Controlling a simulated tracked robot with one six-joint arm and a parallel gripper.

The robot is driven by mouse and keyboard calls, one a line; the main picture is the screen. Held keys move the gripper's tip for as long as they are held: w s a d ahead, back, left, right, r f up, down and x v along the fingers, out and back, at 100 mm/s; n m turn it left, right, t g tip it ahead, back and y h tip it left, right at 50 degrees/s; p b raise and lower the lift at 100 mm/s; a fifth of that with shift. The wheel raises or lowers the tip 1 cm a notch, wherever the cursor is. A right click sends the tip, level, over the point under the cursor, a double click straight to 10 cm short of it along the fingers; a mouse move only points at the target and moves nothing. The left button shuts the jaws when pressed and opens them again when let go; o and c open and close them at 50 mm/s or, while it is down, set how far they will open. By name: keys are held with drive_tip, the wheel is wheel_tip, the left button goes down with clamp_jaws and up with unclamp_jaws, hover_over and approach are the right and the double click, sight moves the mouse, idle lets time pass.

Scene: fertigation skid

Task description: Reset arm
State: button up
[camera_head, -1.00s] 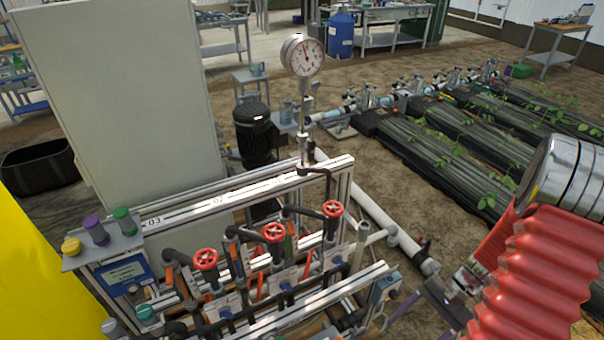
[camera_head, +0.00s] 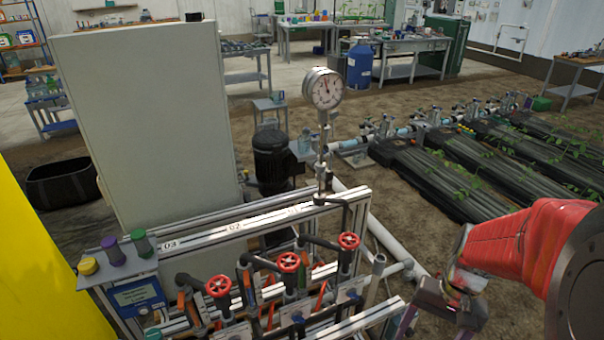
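My arm with its red covering (camera_head: 515,245) reaches in from the right edge. My gripper (camera_head: 432,305) is at its lower end, low in the picture and to the right of the skid. It is small, partly cut off and partly hidden by the arm, so its finger opening is not clear. The fertigation skid (camera_head: 235,238) stands at the lower middle, with several red valve handwheels (camera_head: 289,262) along its front. A round pressure gauge (camera_head: 326,90) stands upright on a post above it. The gripper appears apart from the handwheels.
A tall grey cabinet (camera_head: 145,120) stands behind the skid at left. A yellow surface (camera_head: 40,260) fills the lower left. A black motor (camera_head: 272,160) and white pipe (camera_head: 380,232) lie behind the skid. Planted beds (camera_head: 450,185) stretch at right. Bare soil lies between.

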drive_tip(key=s+a+r+n+t, duration=0.1)
drive_tip(key=a+r+n+t, duration=0.2)
drive_tip(key=a+r, duration=0.3)
drive_tip(key=s+a+r+n+t+h, duration=0.1)
drive_tip(key=a+r+n+t, duration=0.2)
drive_tip(key=a+r, duration=0.3)
wheel_tip(320, 180, up, 6)
drive_tip(key=shift+f+t+h, duration=0.2)
drive_tip(key=shift+t+h, duration=0.1)
idle(1.0)
